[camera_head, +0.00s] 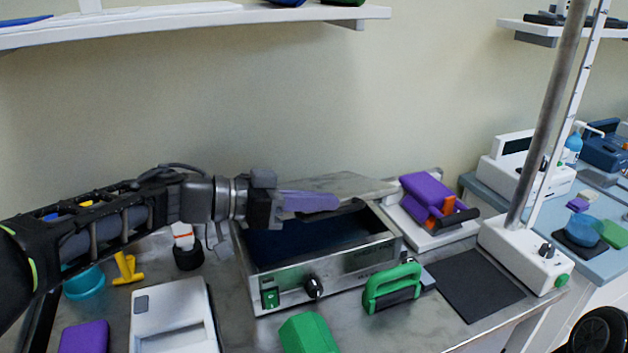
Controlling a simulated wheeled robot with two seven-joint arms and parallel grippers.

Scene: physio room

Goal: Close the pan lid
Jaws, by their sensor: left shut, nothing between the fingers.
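A metal pan (330,284) with a dark blue inside stands on the table, a green switch and a black knob on its front. Its metal lid (345,185) is raised and tilted over the back of the pan, with a dark handle at its front edge, so the pan's inside shows below it. My left gripper (335,203) reaches in from the left with its purple-grey fingers shut and empty. The fingers are at the lid's left front part; I cannot tell whether they touch it. My right gripper is not in view.
A green-handled tool (392,285) stands at the pan's right front, and a green block (308,333) lies in front. A purple device (432,198) is at the right. A metal pole (545,120) rises from a white base (525,250). A shelf (200,20) hangs above.

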